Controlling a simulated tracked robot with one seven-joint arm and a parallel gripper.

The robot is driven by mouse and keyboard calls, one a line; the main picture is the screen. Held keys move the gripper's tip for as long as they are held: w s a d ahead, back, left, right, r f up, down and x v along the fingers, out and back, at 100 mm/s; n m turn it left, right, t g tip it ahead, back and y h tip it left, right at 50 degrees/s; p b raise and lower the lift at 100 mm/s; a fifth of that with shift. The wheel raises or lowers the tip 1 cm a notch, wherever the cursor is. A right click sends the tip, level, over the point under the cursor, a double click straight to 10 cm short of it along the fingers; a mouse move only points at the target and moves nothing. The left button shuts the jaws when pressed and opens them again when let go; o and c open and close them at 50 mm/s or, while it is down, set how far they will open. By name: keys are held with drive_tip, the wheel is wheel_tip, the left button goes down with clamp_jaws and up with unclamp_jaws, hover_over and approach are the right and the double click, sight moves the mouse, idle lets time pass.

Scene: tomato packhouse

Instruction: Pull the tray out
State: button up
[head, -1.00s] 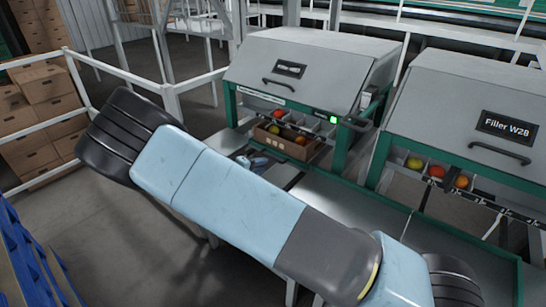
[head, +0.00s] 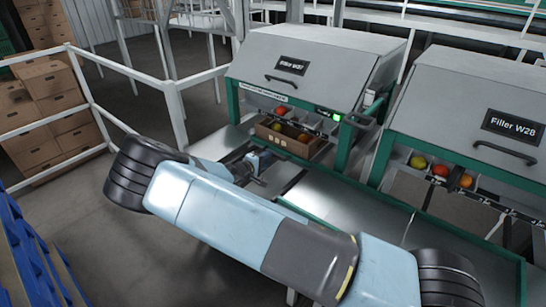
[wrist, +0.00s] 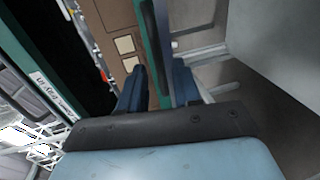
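The tray (head: 316,151) is a brown open box with pale square marks on its front. It sits in the opening under the hood of Filler W27, with a few red and orange tomatoes showing. It also shows in the wrist view (wrist: 116,12), tilted at the top. My gripper (head: 262,160) is low in front of the filler, left of and nearer than the tray. In the wrist view its two blue fingers (wrist: 159,82) stand apart with a green edge behind the gap. Nothing is seen held between them. Whether a finger touches the tray cannot be told.
Filler W27 (head: 300,50) has a grey hood and green frame with a lit green light. Filler W28 (head: 470,100) stands to its right, with tomatoes inside. A metal bench (head: 335,205) with green edging runs in front. White railing and cardboard boxes (head: 48,90) are at left.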

drive_tip(key=shift+x, duration=2.3)
drive_tip(key=shift+c, duration=0.4)
clamp_jaws()
drive_tip(key=shift+s, duration=0.1)
